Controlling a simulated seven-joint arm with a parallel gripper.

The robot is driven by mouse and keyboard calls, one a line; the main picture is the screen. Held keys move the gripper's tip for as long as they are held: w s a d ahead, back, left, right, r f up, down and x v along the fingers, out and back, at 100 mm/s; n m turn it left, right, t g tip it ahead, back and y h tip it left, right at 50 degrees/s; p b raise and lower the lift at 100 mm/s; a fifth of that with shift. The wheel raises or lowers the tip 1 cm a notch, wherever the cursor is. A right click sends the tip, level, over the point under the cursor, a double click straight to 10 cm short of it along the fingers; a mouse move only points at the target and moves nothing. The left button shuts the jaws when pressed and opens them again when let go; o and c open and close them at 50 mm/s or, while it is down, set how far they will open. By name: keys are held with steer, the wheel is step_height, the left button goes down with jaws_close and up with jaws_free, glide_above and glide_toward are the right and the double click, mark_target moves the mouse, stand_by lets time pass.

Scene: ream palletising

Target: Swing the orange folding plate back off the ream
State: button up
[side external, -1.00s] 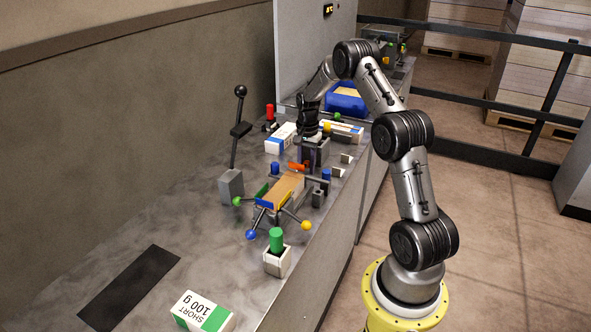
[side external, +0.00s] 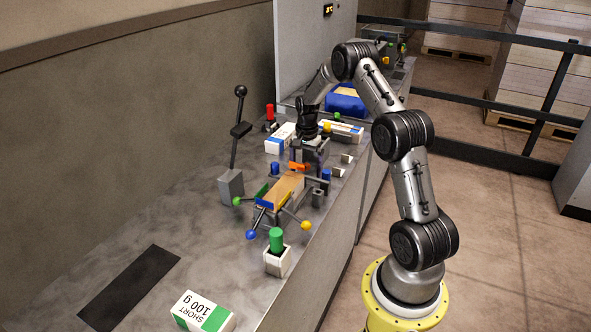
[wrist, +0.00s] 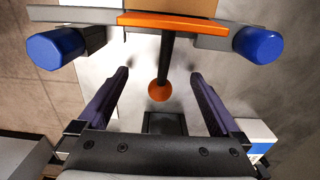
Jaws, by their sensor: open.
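The tan ream (side external: 284,188) lies in a fixture on the grey bench. The orange folding plate (side external: 299,166) is at its far end, and in the wrist view (wrist: 175,23) it shows as a strip along the ream's edge. A dark rod runs from the plate to an orange ball knob (wrist: 159,90). My gripper (wrist: 160,74) is open, one finger on each side of the rod and knob, with gaps on both sides. In the side view my gripper (side external: 311,160) is just beyond the plate. How far the plate overlaps the ream is unclear.
Blue caps (wrist: 57,46) and (wrist: 259,44) flank the plate. Green (side external: 237,201), blue (side external: 251,235) and yellow (side external: 306,225) ball knobs stick out from the fixture. A green-topped holder (side external: 277,258) stands in front. White-and-blue packs (side external: 281,138) lie behind.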

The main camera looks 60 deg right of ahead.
stand_by(0.5)
steer(key=shift+r, duration=3.55)
